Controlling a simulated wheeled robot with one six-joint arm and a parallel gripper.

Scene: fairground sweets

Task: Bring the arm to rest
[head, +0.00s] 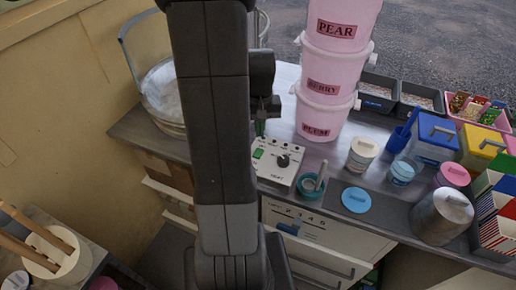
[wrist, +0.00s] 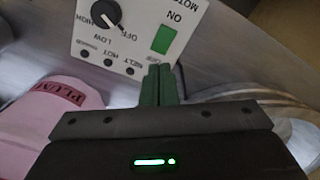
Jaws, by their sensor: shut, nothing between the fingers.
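My arm stands upright through the middle of the head view and hides part of the counter (head: 335,160) behind it. My gripper (head: 260,127) hangs at the arm's right side, over the back edge of the white control box (head: 278,172). In the wrist view, my gripper (wrist: 158,86) has its two green fingers together with nothing between them. They point at the control box (wrist: 150,15), close to its green ON switch (wrist: 164,39). Whether they touch the box cannot be told. The box's black knob (wrist: 105,14) also shows there.
Stacked pink tubs (head: 322,95) stand just right of my gripper. A metal bowl (head: 165,95) is to the left. A teal pot (head: 311,186), a blue lid (head: 356,199), a steel canister (head: 441,217) and several coloured boxes crowd the counter's right side. Drawers below stand partly open.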

